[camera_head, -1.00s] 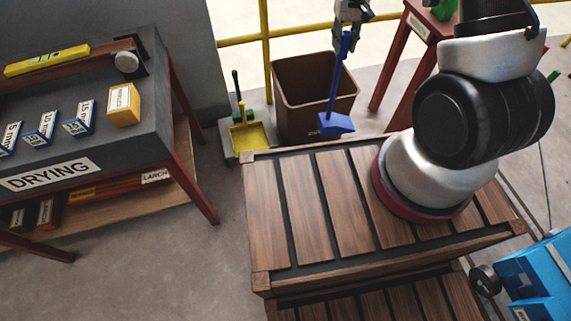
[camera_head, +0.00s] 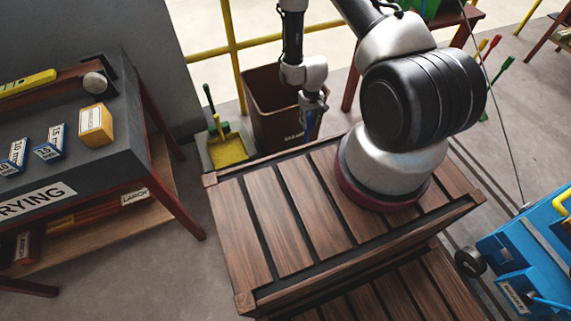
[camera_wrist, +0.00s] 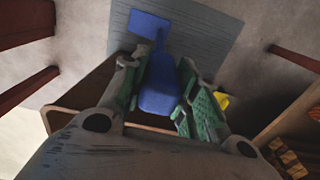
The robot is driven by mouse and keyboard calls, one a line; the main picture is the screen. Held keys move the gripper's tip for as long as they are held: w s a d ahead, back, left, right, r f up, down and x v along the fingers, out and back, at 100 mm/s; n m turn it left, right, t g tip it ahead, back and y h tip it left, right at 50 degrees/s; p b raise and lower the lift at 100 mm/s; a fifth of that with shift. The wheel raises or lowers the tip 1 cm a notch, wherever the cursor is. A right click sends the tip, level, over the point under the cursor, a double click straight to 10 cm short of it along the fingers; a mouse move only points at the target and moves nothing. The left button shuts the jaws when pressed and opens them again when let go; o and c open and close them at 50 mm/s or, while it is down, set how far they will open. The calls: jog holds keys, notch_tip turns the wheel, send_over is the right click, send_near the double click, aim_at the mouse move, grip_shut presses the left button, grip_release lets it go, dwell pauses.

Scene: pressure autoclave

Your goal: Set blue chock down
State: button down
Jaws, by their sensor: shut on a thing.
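The blue chock is a blue block on a long blue handle. In the wrist view its block (camera_wrist: 149,25) lies over a grey mat (camera_wrist: 205,38), and I cannot tell whether they touch. My gripper (camera_wrist: 157,92) is shut on the handle, with green-padded fingers on both sides of it. In the head view my gripper (camera_head: 312,101) points down in front of the brown bin (camera_head: 262,92). Only a sliver of the blue handle (camera_head: 311,121) shows there; the block is hidden behind the edge of my slatted deck.
A yellow dustpan (camera_head: 227,150) stands left of the bin. The drying table (camera_head: 104,152) with several small boxes is at the left. A yellow railing (camera_head: 232,45) runs behind. A blue machine (camera_head: 530,260) is at the lower right. Bare floor lies left of my deck.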

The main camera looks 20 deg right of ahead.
aim_at(307, 135)
notch_tip(307, 135, down, 10)
jog(key=shift+r, duration=0.15)
dwell(0.3)
jog(key=c, duration=1.1)
grip_release()
